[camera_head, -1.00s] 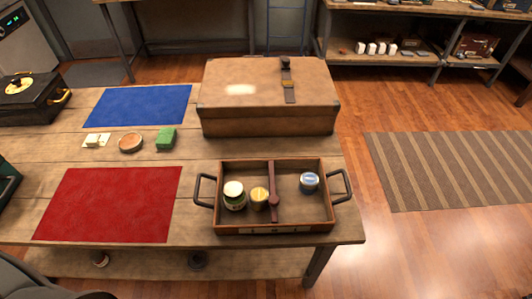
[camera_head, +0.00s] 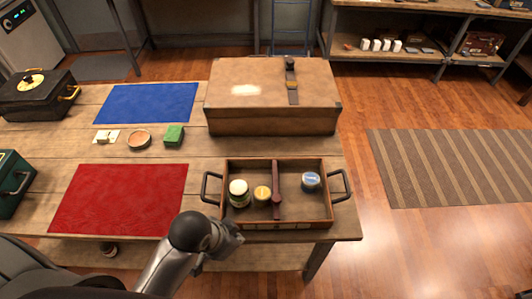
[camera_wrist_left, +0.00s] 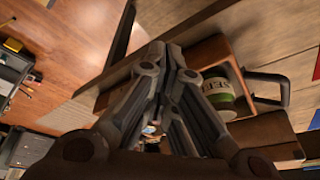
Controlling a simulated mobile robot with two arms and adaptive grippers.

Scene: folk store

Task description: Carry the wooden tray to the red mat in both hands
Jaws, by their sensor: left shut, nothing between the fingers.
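The wooden tray (camera_head: 310,221) sits on the table's right part, in front of the suitcase, with a dark handle at each end. It holds a green-labelled jar (camera_head: 239,194), a small yellow-topped jar (camera_head: 262,194), a blue-lidded tin (camera_head: 311,181) and a dark strap-like piece (camera_head: 277,185). The red mat (camera_head: 115,200) lies bare to its left. My left gripper (camera_head: 231,238) is near the tray's front left corner, shut and empty. In the left wrist view its fingers (camera_wrist_left: 160,52) are together, with the tray's jar (camera_wrist_left: 220,95) beside them. My right gripper is out of view.
A brown suitcase (camera_head: 270,90) stands close behind the tray. A blue mat (camera_head: 148,102), a round dish (camera_head: 139,140) and a green block (camera_head: 174,135) lie at the back left. Dark and green cases stand at the left edge. Table is clear between tray and red mat.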

